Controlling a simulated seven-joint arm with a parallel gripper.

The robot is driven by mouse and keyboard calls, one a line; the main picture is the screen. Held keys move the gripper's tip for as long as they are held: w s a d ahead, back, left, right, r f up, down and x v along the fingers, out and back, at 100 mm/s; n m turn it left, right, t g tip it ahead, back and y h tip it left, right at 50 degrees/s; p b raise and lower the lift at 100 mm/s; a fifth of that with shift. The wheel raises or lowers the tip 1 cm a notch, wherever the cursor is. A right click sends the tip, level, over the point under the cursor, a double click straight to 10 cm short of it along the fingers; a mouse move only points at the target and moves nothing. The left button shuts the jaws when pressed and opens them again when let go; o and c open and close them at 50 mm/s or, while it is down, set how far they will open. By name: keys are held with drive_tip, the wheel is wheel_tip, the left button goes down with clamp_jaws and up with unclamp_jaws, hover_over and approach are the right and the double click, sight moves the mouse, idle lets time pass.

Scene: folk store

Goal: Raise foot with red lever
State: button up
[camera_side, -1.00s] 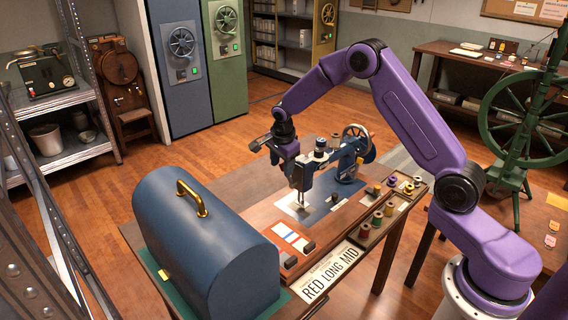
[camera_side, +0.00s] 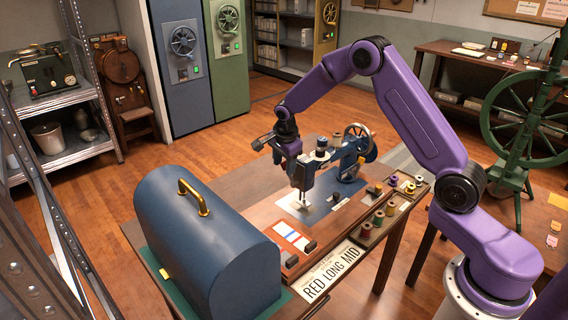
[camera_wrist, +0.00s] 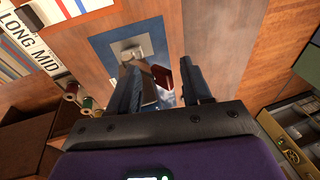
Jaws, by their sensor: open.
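The blue sewing machine (camera_side: 349,160) stands on the wooden table, its head over a pale metal plate. In the wrist view my gripper (camera_wrist: 162,72) is open, with one dark finger at each side. A dark red piece (camera_wrist: 187,82), which looks like the red lever, shows between the fingers, closer to the right one. A brownish bar and the pale plate (camera_wrist: 128,48) show just beyond the left finger. I cannot tell whether a finger touches the lever. In the side view the fingers are hard to make out behind the machine head.
A large blue domed case (camera_side: 205,240) with a brass handle stands at the table's front left. A card reading "RED LONG MID" (camera_side: 334,272) lies at the front edge. Thread spools (camera_side: 378,217) sit in a tray on the right.

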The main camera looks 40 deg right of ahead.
drive_tip(key=v, duration=0.8)
idle(0.5)
idle(0.4)
drive_tip(key=shift+a, duration=0.1)
drive_tip(key=s+a+r+n+y, duration=0.1)
drive_tip(key=s+a+r+n, duration=0.1)
drive_tip(key=s+a+n, duration=0.55)
drive_tip(key=s+a+r+n, duration=0.35)
drive_tip(key=s+n, duration=0.45)
drive_tip(key=s, duration=0.5)
drive_tip(key=s+d+f+n+g+y, duration=0.1)
drive_tip(key=s+d+n+g, duration=0.1)
drive_tip(key=s+n, duration=1.3)
drive_tip(key=s, duration=0.6)
drive_tip(key=shift+d, duration=0.3)
